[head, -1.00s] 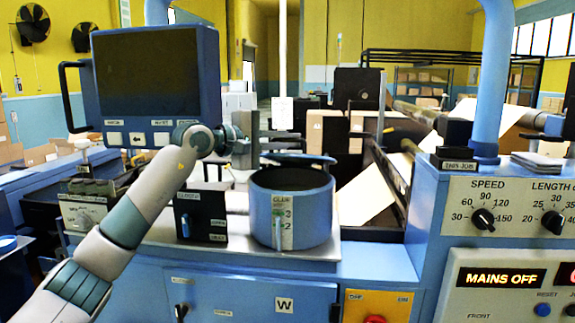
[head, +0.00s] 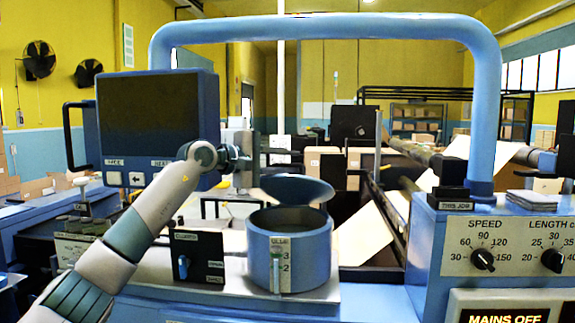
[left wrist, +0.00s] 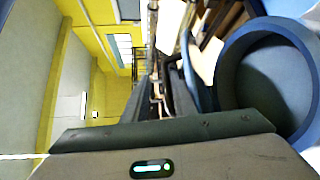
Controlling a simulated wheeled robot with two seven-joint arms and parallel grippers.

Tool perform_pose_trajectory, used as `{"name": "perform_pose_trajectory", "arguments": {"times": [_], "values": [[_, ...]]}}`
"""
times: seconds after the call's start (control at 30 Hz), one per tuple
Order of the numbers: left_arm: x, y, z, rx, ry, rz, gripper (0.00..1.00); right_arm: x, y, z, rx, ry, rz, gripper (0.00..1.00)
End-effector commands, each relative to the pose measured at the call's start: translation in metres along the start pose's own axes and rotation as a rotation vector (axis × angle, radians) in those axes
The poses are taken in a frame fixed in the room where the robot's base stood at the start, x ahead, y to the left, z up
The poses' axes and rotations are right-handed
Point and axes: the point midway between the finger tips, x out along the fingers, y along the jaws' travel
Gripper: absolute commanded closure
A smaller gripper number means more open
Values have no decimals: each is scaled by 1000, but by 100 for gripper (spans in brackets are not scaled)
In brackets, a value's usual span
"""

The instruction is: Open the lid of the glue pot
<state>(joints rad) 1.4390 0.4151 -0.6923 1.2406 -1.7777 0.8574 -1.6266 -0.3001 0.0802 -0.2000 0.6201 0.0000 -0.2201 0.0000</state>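The glue pot (head: 288,262) is a blue cylinder with a level scale on its front, standing on the machine's bench. Its round blue lid (head: 298,188) is raised and tilted back behind the rim, and the pot's mouth shows open below it. My left gripper (head: 246,166) is just left of the lid, above the pot's left rim; I cannot see whether it touches the lid. Its fingertips are too small to read. My right gripper is not in view.
A dark control box (head: 197,255) stands close left of the pot. A monitor (head: 158,125) is behind my left arm. A blue tube frame (head: 330,25) arches over the bench. A panel with dials (head: 515,246) stands at the right.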

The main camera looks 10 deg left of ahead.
Motion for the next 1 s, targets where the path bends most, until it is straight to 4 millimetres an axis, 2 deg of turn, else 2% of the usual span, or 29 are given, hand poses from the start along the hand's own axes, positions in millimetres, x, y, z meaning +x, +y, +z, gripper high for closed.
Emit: {"name": "perform_pose_trajectory", "arguments": {"times": [0.03, 0.37, 0.53, 0.67, 1.0], "values": [[-2, 6, -2, 7, 5, 16, 83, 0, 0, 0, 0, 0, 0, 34], [-4, 4, -3, 7, 7, 15, 83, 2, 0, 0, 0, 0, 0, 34], [-15, 3, -4, 8, 8, 16, 83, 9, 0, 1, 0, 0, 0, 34], [-33, 3, -4, 8, 9, 18, 83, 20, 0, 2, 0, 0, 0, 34], [-100, 1, -2, 6, 7, 15, 83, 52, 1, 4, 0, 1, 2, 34]]}}
